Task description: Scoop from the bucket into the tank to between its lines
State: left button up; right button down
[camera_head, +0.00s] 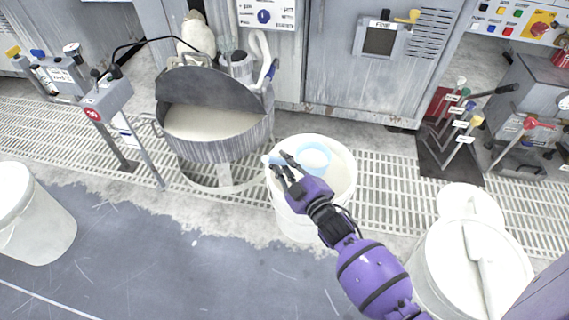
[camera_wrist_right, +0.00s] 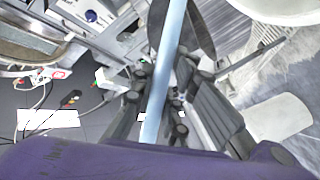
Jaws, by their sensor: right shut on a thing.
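My right gripper (camera_head: 281,164), purple with dark fingers, is shut on the handle of a light blue scoop (camera_head: 314,156). The handle (camera_wrist_right: 165,70) runs between the fingers in the right wrist view. The scoop's round bowl is over or inside the mouth of a white bucket (camera_head: 300,226); I cannot tell how deep it sits. Pale contents show in the bucket. The round grey metal tank (camera_head: 225,160) stands left of the bucket, its lid (camera_head: 205,88) raised at the back. Milky liquid (camera_head: 210,122) fills part of it. I cannot make out its lines. My left gripper is out of view.
A control post (camera_head: 105,100) stands left of the tank. White containers stand at far left (camera_head: 40,225) and lower right (camera_head: 440,275). Levers (camera_head: 460,130) stand at right. Grey cabinets (camera_head: 340,60) line the back. Open floor (camera_head: 190,270) lies in front.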

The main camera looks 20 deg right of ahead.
jog(key=shift+a+r+p, duration=0.1)
jog(key=shift+r+p, duration=0.6)
jog(key=shift+r, duration=0.95)
jog(key=shift+r+p, duration=1.9)
jog(key=shift+r, duration=0.2)
jog(key=shift+s, duration=0.1)
